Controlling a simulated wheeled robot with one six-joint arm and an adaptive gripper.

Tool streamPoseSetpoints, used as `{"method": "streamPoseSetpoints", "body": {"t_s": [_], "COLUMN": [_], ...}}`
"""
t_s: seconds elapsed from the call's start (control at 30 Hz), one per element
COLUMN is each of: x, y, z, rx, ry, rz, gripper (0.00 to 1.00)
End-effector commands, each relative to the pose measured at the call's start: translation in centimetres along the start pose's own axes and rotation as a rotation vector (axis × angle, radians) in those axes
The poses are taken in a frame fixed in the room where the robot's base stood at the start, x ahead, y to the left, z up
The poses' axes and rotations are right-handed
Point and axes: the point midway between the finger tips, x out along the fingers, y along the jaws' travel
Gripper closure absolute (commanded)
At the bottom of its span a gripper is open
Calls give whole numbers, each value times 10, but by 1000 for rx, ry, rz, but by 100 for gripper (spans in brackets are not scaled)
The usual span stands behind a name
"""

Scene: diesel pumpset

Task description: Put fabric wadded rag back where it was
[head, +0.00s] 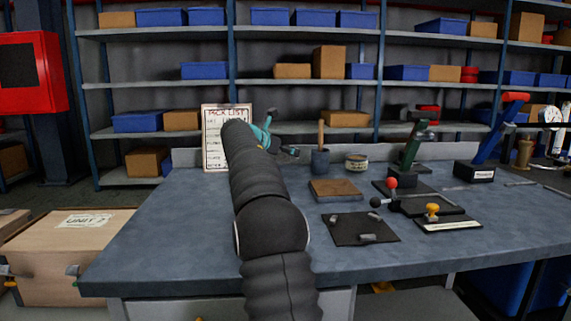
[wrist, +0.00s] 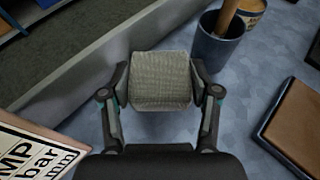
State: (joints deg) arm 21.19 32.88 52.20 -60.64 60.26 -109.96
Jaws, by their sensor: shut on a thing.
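The wadded rag (wrist: 160,80) is a grey-beige woven block in the middle of the wrist view. My gripper (wrist: 162,92) is shut on it, with one finger on each side. In the wrist view the rag is above the blue-grey bench top, near the low back wall; I cannot tell whether it touches the bench. In the head view my arm reaches toward the back of the bench (head: 180,230) beside the pick list sign.
A dark cup with a wooden handle (head: 320,160) and a tin (head: 356,162) stand right of the gripper. A brown wooden block (head: 335,190) lies in front of them. The pick list board (head: 215,137) stands left. A dark mat (head: 360,229) and levers lie farther right.

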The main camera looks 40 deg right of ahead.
Motion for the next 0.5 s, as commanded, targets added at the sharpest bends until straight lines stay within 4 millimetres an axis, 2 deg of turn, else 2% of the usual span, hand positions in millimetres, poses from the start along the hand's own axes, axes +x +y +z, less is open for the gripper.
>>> {"method": "streamPoseSetpoints", "body": {"t_s": [0.3, 0.5], "x": [14, 15], "y": [0, 0], "z": [-34, -37], "rx": [-2, 0], "ry": [1, 0], "rz": [0, 1], "gripper": [73, 73]}}
